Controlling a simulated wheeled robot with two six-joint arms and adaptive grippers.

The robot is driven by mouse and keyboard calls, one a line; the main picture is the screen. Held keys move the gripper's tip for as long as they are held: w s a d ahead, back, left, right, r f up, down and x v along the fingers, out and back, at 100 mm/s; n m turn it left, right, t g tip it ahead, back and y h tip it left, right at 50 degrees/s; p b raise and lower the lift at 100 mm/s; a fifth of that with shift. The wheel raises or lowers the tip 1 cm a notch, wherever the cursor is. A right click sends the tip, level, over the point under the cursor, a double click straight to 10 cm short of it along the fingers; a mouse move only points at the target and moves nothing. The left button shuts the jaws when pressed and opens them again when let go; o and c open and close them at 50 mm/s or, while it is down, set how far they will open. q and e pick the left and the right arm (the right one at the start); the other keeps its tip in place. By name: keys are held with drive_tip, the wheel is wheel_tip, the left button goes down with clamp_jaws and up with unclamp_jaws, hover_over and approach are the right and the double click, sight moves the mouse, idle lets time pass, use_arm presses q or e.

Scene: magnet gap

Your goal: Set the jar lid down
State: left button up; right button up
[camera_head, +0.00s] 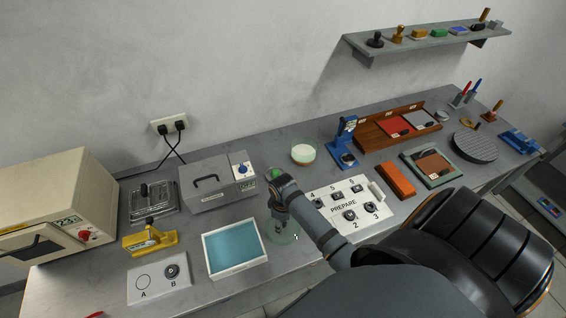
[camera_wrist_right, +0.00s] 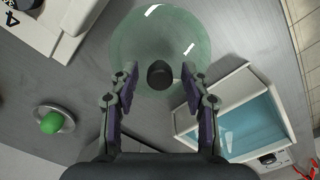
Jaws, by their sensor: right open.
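The jar lid (camera_head: 291,237) is a round, clear green glass disc that appears to lie flat on the grey bench, right of the blue-filled white tray. In the right wrist view the lid (camera_wrist_right: 150,30) shows its dark knob (camera_wrist_right: 160,74) facing up. My right gripper (camera_head: 279,222) is above the lid and hides part of it in the head view. In the right wrist view its two fingers (camera_wrist_right: 159,76) are spread on either side of the knob, with a gap on both sides. My left gripper is not in view.
The white tray (camera_head: 234,271) with blue contents is close on the left. A white numbered panel (camera_head: 326,197) is close on the right. A green ball (camera_wrist_right: 51,122) sits on a small round dish behind. A glass jar (camera_head: 303,154) with pale contents stands farther back.

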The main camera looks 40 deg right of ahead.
wheel_tip(320, 180, up, 12)
drive_tip(key=b, duration=0.2)
drive_tip(key=shift+f+b, duration=0.15)
drive_tip(key=shift+b, duration=0.15)
